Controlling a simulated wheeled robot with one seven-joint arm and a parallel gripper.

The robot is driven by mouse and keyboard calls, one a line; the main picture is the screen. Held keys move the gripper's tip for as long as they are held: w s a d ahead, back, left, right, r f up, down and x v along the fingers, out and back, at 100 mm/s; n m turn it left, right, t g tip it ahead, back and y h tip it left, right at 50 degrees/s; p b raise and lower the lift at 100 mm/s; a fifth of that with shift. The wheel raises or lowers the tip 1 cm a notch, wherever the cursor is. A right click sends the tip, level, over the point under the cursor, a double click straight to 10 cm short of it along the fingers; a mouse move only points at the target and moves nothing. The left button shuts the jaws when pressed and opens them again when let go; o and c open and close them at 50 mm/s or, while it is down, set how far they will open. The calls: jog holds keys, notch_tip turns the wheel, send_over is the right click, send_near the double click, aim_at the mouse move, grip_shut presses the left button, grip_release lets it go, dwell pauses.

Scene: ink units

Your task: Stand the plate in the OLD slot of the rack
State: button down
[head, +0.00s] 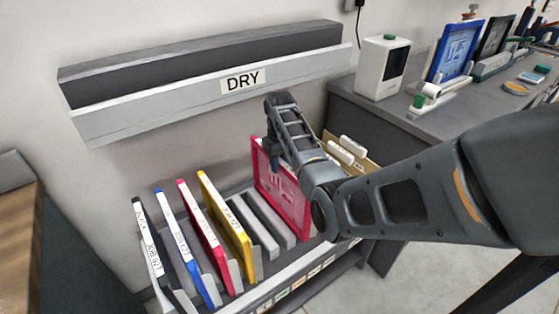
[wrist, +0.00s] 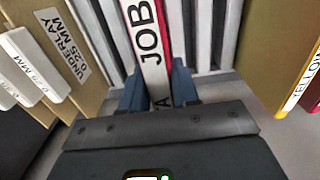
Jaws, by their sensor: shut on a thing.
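My gripper (head: 274,155) is shut on the top edge of a crimson plate (head: 284,205). The plate is upright, at the right part of the rack (head: 300,262). Its white edge label reading JOB (wrist: 148,42) lies between my fingers (wrist: 157,88) in the wrist view. I cannot tell whether its lower edge is seated in a slot or just above it. Grey dividers (head: 262,222) with empty slots stand left of it. Small tags line the rack's front, too small to read, so I cannot pick out the OLD slot.
Black (head: 150,250), blue (head: 182,245), red (head: 208,235) and yellow (head: 228,225) plates stand in the rack's left part. Tan boards with white tabs (head: 345,150) stand close right of my gripper. A DRY ledge (head: 215,95) is on the wall above. A grey bench (head: 395,108) is at right.

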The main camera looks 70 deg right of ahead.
jog(key=shift+f+b, duration=1.35)
jog(key=shift+f, duration=1.6)
jog(key=c, duration=0.8)
grip_release()
jog(key=shift+o, duration=0.2)
notch_tip(320, 180, up, 8)
jog(key=shift+f, duration=0.1)
notch_tip(320, 180, up, 5)
jog(key=p, duration=0.5)
